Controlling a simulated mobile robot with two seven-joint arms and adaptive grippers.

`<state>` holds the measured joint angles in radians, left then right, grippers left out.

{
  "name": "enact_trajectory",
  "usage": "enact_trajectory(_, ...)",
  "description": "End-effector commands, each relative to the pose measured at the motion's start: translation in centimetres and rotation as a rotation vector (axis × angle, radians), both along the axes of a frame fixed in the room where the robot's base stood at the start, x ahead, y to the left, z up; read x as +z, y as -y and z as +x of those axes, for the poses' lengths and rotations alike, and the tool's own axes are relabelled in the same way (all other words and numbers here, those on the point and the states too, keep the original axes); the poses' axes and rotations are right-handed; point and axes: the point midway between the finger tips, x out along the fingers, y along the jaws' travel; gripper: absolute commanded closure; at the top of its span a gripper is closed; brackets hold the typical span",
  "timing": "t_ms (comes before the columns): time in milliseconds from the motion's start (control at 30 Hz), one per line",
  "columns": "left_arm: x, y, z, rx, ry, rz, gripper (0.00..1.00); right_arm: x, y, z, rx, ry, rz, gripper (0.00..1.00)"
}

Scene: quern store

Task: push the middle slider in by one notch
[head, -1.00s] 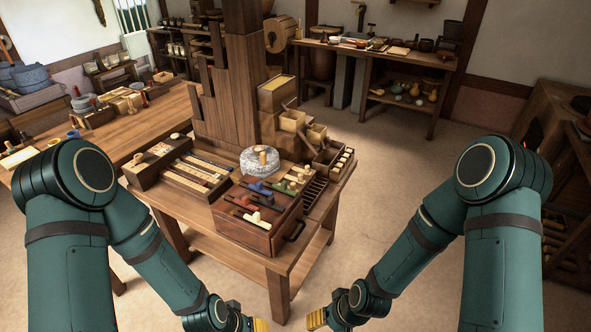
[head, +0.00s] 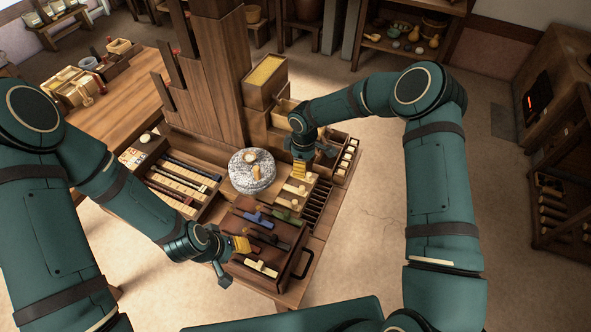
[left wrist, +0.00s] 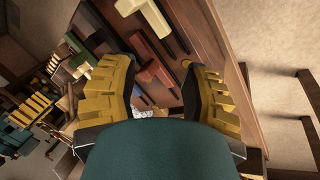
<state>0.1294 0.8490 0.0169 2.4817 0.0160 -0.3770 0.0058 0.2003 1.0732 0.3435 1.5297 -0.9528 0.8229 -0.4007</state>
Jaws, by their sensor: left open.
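The wooden slider box (head: 285,286) stands at the front of the table, its top cut with dark slots. A cream slider (head: 262,268) is nearest its front edge, and a blue slider (head: 258,218) is farther back. The red slider (left wrist: 153,72) lies between these two in the left wrist view; in the head view my left gripper largely hides it. My left gripper (head: 240,244) is open above the left side of the box, with the red slider showing between its fingers and no contact visible. My right gripper (head: 300,170) hangs behind the box; its finger gap is unclear.
A round grey stone quern (head: 252,172) stands behind the box. A tray of long dark bars (head: 180,180) lies to the left. A green piece (head: 286,216) and cream pegs (head: 295,188) are near my right gripper. Tall wooden boards (head: 205,85) rise behind. Floor at right is clear.

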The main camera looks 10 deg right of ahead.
Motion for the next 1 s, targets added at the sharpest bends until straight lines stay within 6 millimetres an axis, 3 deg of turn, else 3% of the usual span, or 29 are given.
enact_trajectory(133,0.0,0.0,0.0,0.0,0.0,0.0,0.53,-0.7,0.3,0.2,0.006,-0.001,-0.011,0.48)
enact_trajectory(267,-0.1,0.0,0.0,0.0,-0.001,0.0,0.53,-2.5,0.2,0.1,0.006,-0.002,-0.009,0.48)
enact_trajectory(700,-0.6,0.0,0.0,0.0,-0.001,0.001,0.53,-10.9,0.2,0.0,0.004,-0.002,-0.008,0.48)
enact_trajectory(1000,-0.7,0.0,-0.1,-0.002,-0.003,0.001,0.53,-13.5,0.2,0.0,0.004,0.002,-0.008,0.48)
